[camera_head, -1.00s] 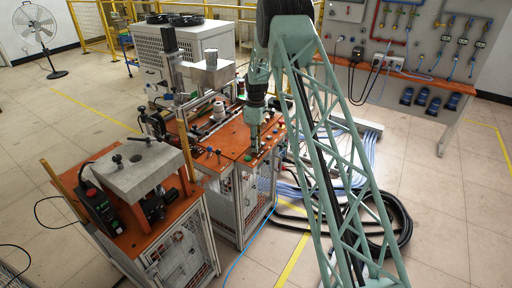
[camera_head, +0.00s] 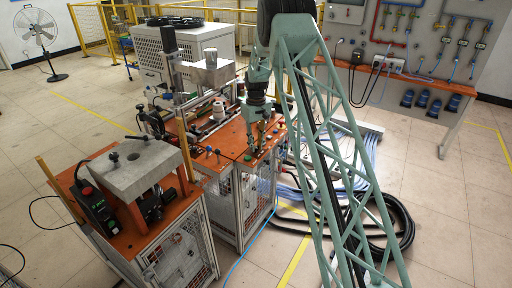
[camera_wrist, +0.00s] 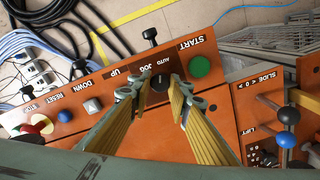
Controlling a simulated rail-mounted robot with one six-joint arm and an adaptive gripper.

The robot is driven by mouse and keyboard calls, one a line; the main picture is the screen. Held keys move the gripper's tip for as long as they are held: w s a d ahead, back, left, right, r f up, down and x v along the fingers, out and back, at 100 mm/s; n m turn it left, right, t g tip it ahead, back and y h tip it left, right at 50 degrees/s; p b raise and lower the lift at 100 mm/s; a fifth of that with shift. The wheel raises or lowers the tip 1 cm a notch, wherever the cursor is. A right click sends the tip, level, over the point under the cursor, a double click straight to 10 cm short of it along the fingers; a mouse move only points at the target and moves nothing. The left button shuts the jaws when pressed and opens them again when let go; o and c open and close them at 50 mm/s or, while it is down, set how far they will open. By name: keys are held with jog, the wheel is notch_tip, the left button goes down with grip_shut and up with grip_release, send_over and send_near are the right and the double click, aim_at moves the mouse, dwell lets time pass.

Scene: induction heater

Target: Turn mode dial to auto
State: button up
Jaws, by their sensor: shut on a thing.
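The orange control panel (camera_wrist: 225,95) fills much of the wrist view, with AUTO and JOG labels by the mode dial. The mode dial (camera_wrist: 160,82) is a small dark knob, mostly hidden between my fingers, so I cannot read its pointing. My gripper (camera_wrist: 161,87) has yellow-lined fingers, one on each side of the dial, and is shut on it. In the head view my gripper (camera_head: 252,148) reaches down to the front right edge of the orange-topped machine (camera_head: 222,152).
The green START button (camera_wrist: 200,66) is close right of my fingers. A silver button (camera_wrist: 92,106) and a blue button (camera_wrist: 65,115) are to the left. A black knob (camera_wrist: 150,35) stands at the panel's far edge. Blue and black ball-topped levers (camera_wrist: 286,139) are at right.

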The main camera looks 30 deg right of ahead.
aim_at(256, 147)
jog(key=shift+m, duration=0.9)
jog(key=o, duration=0.9)
jog(key=shift+c, duration=0.2)
jog(key=shift+r, duration=0.1)
notch_tip(256, 147, up, 12)
dwell(0.5)
